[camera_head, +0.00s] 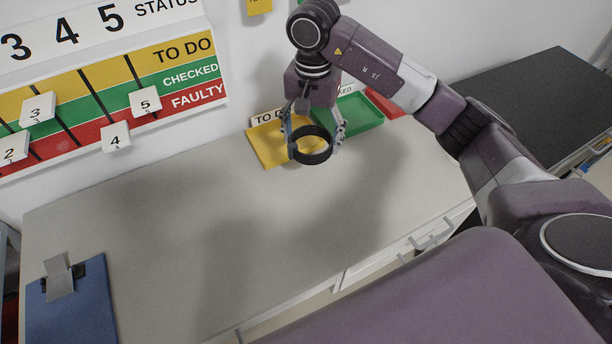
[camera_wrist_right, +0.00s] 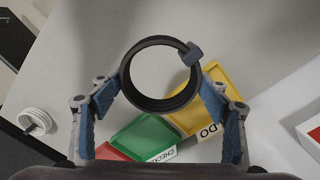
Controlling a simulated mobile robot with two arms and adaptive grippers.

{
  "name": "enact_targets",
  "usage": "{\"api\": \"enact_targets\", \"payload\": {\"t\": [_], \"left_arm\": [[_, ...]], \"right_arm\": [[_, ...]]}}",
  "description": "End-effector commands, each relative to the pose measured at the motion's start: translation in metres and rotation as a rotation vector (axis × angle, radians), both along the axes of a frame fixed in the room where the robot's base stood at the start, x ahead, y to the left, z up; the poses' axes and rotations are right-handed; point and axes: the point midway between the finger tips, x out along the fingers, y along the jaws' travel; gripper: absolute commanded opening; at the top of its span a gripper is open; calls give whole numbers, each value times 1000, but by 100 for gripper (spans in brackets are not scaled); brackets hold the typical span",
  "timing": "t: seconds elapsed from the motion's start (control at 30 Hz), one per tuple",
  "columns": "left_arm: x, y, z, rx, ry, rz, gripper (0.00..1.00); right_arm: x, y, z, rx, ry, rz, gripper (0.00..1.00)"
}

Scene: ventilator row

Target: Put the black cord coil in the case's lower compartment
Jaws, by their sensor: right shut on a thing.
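The black cord coil (camera_head: 312,158) is a dark ring held between the fingers of my right gripper (camera_head: 314,144). In the head view it is in front of the yellow tray and appears raised above the counter. In the right wrist view the coil (camera_wrist_right: 160,104) sits between the two blue-padded fingers, with a small grey-blue clip at its upper right. My right gripper is shut on it. The case and its lower compartment cannot be made out in either view. My left gripper is not in view.
Yellow (camera_head: 262,146), green (camera_head: 360,114) and red (camera_head: 385,101) trays stand along the back of the pale counter (camera_head: 190,235). A blue clipboard (camera_head: 75,305) lies at front left. The counter's middle is clear. A white coil (camera_wrist_right: 36,120) shows in the wrist view.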

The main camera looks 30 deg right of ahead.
Motion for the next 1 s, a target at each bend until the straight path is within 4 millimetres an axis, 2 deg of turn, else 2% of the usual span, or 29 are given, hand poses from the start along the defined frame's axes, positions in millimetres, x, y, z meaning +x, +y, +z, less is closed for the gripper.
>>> {"api": "enact_targets", "payload": {"t": [0.2, 0.33, 0.63, 0.83, 1.0], "left_arm": [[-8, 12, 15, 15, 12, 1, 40], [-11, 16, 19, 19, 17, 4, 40], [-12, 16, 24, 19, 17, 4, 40], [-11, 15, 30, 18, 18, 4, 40], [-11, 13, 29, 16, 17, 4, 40]], "right_arm": [[-2, 1, -56, 2, 5, 0, 40], [-1, 1, -82, 3, 2, 0, 40], [0, 1, -108, 1, -1, 1, 40], [0, 1, -137, 1, 0, 0, 40], [1, 1, -141, 2, -4, 1, 40]]}}
